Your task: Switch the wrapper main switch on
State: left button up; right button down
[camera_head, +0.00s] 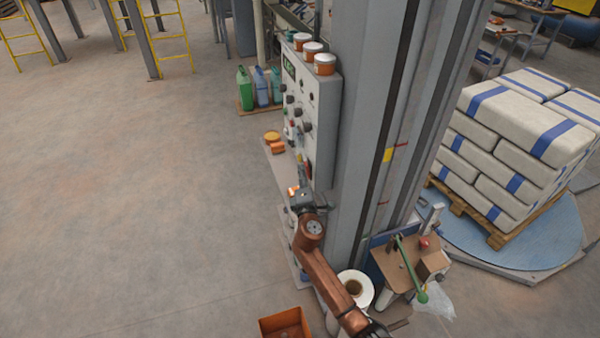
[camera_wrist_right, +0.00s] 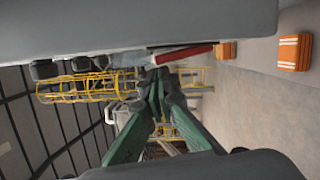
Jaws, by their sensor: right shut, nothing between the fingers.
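The grey control cabinet (camera_head: 297,112) stands against the column in the head view, with a display and several dark knobs on its front. A red part low on that front (camera_head: 308,169) may be the main switch; I cannot read its position. My right gripper (camera_head: 303,170) is close to the lower part of the panel. In the right wrist view, its green fingers (camera_wrist_right: 164,82) meet at the tips, shut and empty. A long red part (camera_wrist_right: 185,53) shows just beyond the tips; I cannot tell whether they touch it. My left gripper is not in view.
Several orange-and-white containers (camera_head: 313,48) stand on the cabinet. Orange items (camera_head: 273,140) sit on a ledge beside it and also show in the wrist view (camera_wrist_right: 295,52). A wrapped sack pallet (camera_head: 520,145) stands right of the column. The floor to the left is clear.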

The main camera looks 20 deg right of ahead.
jog(key=s+a+r+m+p, duration=0.2)
jog(key=s+a, duration=0.3)
jog(key=s, duration=0.5)
jog(key=shift+m+g, duration=0.4)
jog(key=shift+m, duration=0.5)
